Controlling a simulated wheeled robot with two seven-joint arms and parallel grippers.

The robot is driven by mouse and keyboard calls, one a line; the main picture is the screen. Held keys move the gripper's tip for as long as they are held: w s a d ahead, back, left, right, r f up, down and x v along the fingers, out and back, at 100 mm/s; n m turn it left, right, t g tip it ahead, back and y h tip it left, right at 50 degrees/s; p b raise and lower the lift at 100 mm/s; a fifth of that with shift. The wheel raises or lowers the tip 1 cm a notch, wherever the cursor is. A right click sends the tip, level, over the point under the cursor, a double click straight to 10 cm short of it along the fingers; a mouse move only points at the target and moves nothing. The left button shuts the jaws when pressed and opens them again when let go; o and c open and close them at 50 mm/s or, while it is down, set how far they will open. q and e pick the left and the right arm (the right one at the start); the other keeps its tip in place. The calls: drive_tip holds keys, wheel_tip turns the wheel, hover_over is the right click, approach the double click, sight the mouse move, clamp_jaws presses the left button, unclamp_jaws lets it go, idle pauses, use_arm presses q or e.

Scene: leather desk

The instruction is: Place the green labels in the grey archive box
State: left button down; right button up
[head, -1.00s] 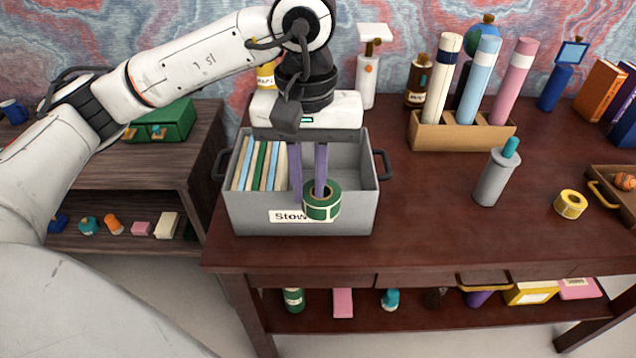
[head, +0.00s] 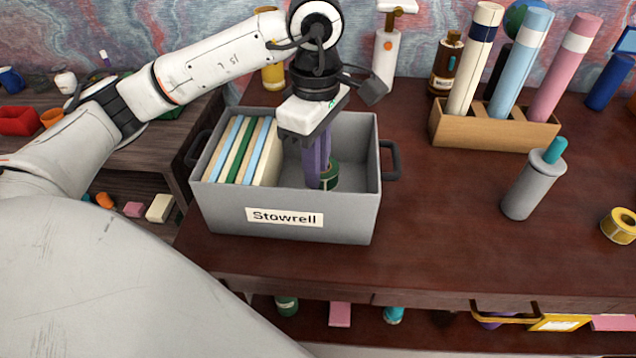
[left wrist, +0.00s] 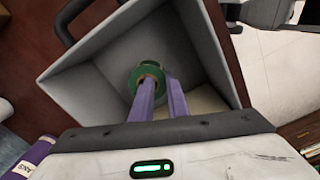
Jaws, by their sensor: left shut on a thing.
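The green labels, a roll with a green outer band (head: 330,176), are held at the tips of my left gripper (head: 318,172), whose purple fingers are shut on the roll. The roll is inside the walls of the grey archive box (head: 290,222), in its right part; I cannot tell whether it touches the floor. In the left wrist view the roll (left wrist: 147,76) shows at the fingertips (left wrist: 152,88) with the box's inner wall (left wrist: 100,48) around it. The box bears a "Stowrell" label and holds several upright files (head: 240,150) on its left side. My right gripper is not in view.
A wooden stand (head: 490,130) with several rolled tubes is behind right of the box. A grey bottle with a teal top (head: 530,188) and a yellow tape roll (head: 620,225) stand to the right.

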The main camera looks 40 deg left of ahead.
use_arm(q)
drive_tip(key=shift+f, duration=1.9)
drive_tip(key=shift+f+b, duration=0.2)
drive_tip(key=shift+b, duration=0.1)
drive_tip(key=c, duration=1.7)
unclamp_jaws()
drive_tip(key=shift+r, duration=0.1)
wheel_tip(320, 180, up, 12)
drive_tip(key=shift+r+p, duration=0.15)
drive_tip(key=shift+p, duration=0.9)
